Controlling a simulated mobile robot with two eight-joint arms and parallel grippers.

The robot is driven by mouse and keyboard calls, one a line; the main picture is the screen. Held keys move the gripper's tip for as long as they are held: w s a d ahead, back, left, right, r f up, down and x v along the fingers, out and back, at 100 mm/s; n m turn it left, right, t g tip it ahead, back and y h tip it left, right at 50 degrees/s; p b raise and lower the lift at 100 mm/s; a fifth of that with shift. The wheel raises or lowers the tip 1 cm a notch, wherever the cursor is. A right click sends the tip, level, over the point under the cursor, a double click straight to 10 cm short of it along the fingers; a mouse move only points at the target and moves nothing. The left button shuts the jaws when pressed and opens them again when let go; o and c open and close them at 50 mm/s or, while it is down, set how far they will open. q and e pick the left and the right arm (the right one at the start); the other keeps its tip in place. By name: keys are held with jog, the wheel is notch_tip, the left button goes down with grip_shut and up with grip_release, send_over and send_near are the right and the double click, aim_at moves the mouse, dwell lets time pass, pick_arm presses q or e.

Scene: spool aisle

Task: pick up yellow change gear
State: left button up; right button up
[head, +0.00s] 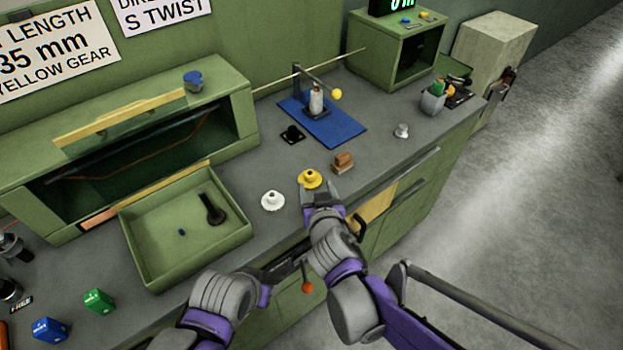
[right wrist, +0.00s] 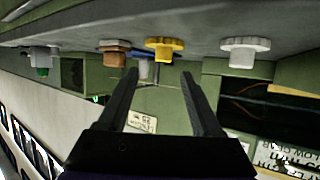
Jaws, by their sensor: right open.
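The yellow change gear (head: 309,179) stands on the grey bench top near its front edge, hub upward. My right gripper (head: 320,192) is open just in front of it. In the right wrist view, the yellow gear (right wrist: 164,46) shows beyond the fingertips, in line with the gap between the fingers of the empty right gripper (right wrist: 160,74); whether they touch it is not clear. My left gripper (head: 285,268) is low in front of the bench, and its jaws are too unclear to judge.
A green tray (head: 133,222) holds a dark tool. A blue mat (head: 346,130) with a post and bobbin lies behind. An orange-knobbed lever (head: 307,287) is below the edge.

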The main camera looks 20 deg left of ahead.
aim_at(309, 172)
jog(key=x, duration=0.6)
jog(key=shift+w+a+b, duration=0.25)
jog(key=shift+a+b, duration=0.1)
jog(key=shift+a, duration=0.15)
grip_shut()
